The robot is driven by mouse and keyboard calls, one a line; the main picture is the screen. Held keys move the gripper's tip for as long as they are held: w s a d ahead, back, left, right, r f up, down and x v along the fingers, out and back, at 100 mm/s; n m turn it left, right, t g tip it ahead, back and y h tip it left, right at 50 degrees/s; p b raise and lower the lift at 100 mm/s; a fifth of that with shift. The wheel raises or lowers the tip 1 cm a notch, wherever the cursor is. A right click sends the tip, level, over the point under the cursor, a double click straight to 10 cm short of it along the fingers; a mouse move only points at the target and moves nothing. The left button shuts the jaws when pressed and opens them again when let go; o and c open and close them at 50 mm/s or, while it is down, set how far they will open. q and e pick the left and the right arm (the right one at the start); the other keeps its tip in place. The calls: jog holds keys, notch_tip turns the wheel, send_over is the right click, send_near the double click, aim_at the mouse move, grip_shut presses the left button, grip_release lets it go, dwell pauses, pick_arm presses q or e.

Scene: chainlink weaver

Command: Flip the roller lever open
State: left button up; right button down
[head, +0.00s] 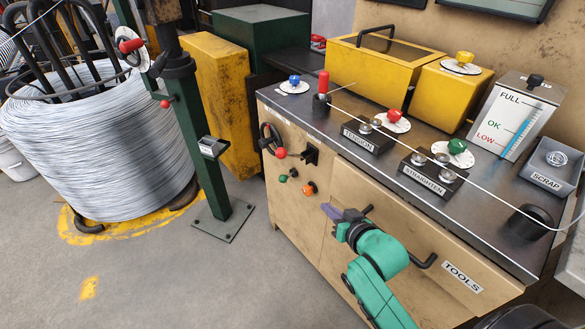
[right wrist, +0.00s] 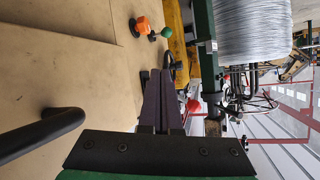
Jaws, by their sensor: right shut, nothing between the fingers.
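A lever with a red grip (head: 323,82) stands upright on a black base at the left end of the bench top, beside the wire; no label on it can be read. Rollers (head: 377,123) sit on the black TENSION block, and more rollers (head: 420,158) sit on the STRAIGHTEN block. My right gripper (head: 327,211) is shut and empty in front of the bench's wooden front, below the bench top and apart from the lever. Its dark purple fingers (right wrist: 161,75) lie together in the right wrist view. My left gripper is not in view.
An orange knob (head: 309,188) and a black crank with a red knob (head: 281,153) project from the bench front. A black drawer handle (head: 424,261) is near my right arm. A green post (head: 202,150) and wire coil (head: 100,135) stand left. Floor between is clear.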

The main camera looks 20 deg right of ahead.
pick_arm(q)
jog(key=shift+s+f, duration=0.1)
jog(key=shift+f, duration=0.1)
pick_arm(e)
notch_tip(320, 180, up, 12)
jog(key=w+a+t+y, duration=0.1)
jog(key=w+t+y, duration=0.1)
jog(key=t+y, duration=0.2)
jog(key=shift+w+a+f+m+t, duration=0.15)
jog(key=shift+w+f+m+t, duration=0.2)
jog(key=shift+t, duration=0.75)
jog(key=shift+s+r, duration=0.1)
notch_tip(320, 180, up, 2)
jog(key=p, duration=0.2)
send_over(292, 155)
jog(key=r+v, duration=0.1)
jog(key=v, duration=0.4)
jog(key=a+f, duration=0.1)
jog(key=f, duration=0.1)
jog(key=a+f, duration=0.1)
jog(key=shift+w+a+f+b, duration=0.15)
jog(key=shift+w+a+b, duration=0.15)
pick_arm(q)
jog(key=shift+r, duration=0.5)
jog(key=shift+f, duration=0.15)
pick_arm(e)
jog(key=shift+f, duration=0.2)
